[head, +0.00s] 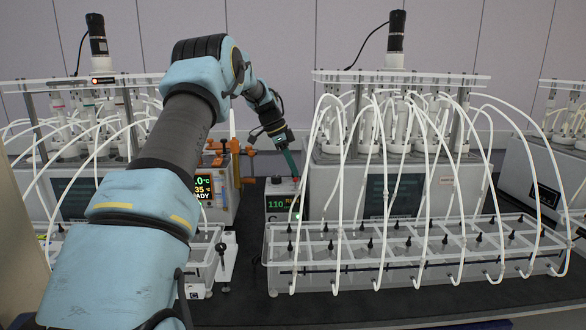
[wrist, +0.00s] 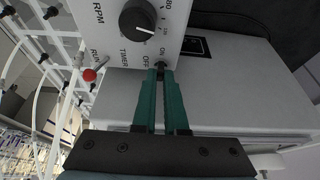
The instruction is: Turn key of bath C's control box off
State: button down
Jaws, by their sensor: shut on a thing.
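The control box (head: 281,186) stands between the two baths, with a lit green 110 display and a letter C below it. In the wrist view its white panel (wrist: 112,22) carries a black knob, a red-tipped toggle and ON and OFF labels. My gripper (head: 290,158) reaches the box top from above. In the wrist view the green fingers of my gripper (wrist: 160,72) are nearly together at the key switch (wrist: 160,65), beside the ON and OFF labels. They are shut on the key, which they mostly hide. I cannot tell which way the key points.
A clear bath (head: 400,272) with several white tubes arching over it stands right of the box. Left of the box are a unit with a lit display (head: 203,186) and orange clamps (head: 232,147). Dark bench shows in front.

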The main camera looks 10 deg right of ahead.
jog(key=shift+n+b, duration=0.4)
jog(key=shift+b, duration=0.1)
jog(key=n+b, duration=0.1)
jog(key=n+t+b, duration=0.1)
jog(key=shift+s+f+n+b, duration=0.15)
jog(key=shift+n+b, duration=0.2)
jog(key=shift+n, duration=0.05)
jog(key=n+t+b, duration=0.2)
jog(key=n, duration=0.2)
jog(key=shift+s+d+n, duration=0.1)
jog(key=shift+s+n, duration=0.05)
jog(key=shift+n, duration=0.15)
jog(key=n, duration=0.1)
jog(key=n+t+y, duration=0.1)
jog(key=n, duration=0.1)
jog(key=n+y, duration=0.1)
jog(key=n, duration=0.1)
jog(key=shift+d+r+t, duration=0.15)
jog(key=shift+r+t, duration=0.1)
jog(key=shift+t, duration=0.15)
jog(key=n+y+p, duration=0.1)
jog(key=n, duration=0.3)
jog(key=shift+n, duration=0.3)
jog(key=shift+f+y, duration=0.1)
jog(key=shift+y, duration=0.2)
jog(key=c, duration=1)
grip_release()
jog(key=shift+o, duration=0.2)
jog(key=shift+s+t, duration=0.1)
jog(key=shift+t, duration=0.2)
